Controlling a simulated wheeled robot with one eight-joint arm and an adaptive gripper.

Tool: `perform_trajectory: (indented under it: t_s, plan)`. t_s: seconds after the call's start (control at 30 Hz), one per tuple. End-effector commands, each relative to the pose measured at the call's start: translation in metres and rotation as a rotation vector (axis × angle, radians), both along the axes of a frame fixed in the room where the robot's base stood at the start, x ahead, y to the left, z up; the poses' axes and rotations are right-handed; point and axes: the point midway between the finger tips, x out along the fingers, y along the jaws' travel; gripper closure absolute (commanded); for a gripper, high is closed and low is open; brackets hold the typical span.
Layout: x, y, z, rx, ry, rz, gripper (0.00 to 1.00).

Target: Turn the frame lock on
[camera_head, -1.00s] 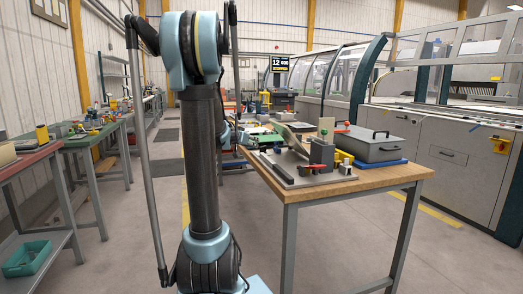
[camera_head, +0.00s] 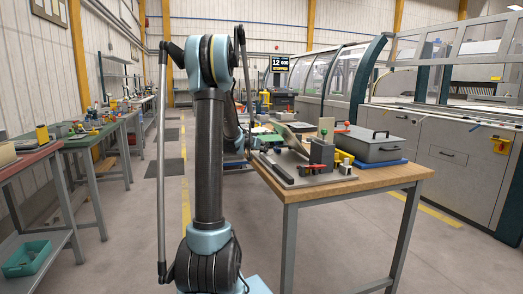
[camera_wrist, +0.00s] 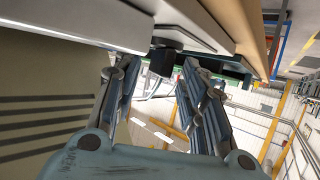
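A bending fixture with a grey base plate (camera_head: 320,179) sits on the wooden-topped table (camera_head: 372,183). It carries a dark upright block (camera_head: 322,152), a tilted metal plate and small red and black parts. I cannot tell for sure which part is the frame lock. In the wrist view my gripper (camera_wrist: 158,72) has its two fingers spread apart with nothing held between them. A black knob-like part (camera_wrist: 167,43) shows just beyond and above the fingertips, under a pale edge. My gripper is hidden behind my arm in the head view.
A grey lidded case (camera_head: 376,146) stands on a blue base at the table's right. A large machine (camera_head: 450,150) stands behind on the right. Benches (camera_head: 75,140) line the left. The floor between is clear. A wooden edge (camera_wrist: 245,25) runs close above my gripper.

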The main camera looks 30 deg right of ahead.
Motion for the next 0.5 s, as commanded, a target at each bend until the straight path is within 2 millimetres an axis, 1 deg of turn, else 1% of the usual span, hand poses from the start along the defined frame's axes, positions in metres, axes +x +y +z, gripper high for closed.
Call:
perform_trajectory:
  t_s: [0.1, 0.2, 0.5]
  plan:
    - [0.005, -0.009, -0.004, 0.000, 0.000, -0.001, 0.61]
    - [0.008, -0.014, -0.007, 0.000, 0.000, -0.001, 0.61]
    - [0.010, -0.017, -0.008, 0.000, 0.000, 0.000, 0.61]
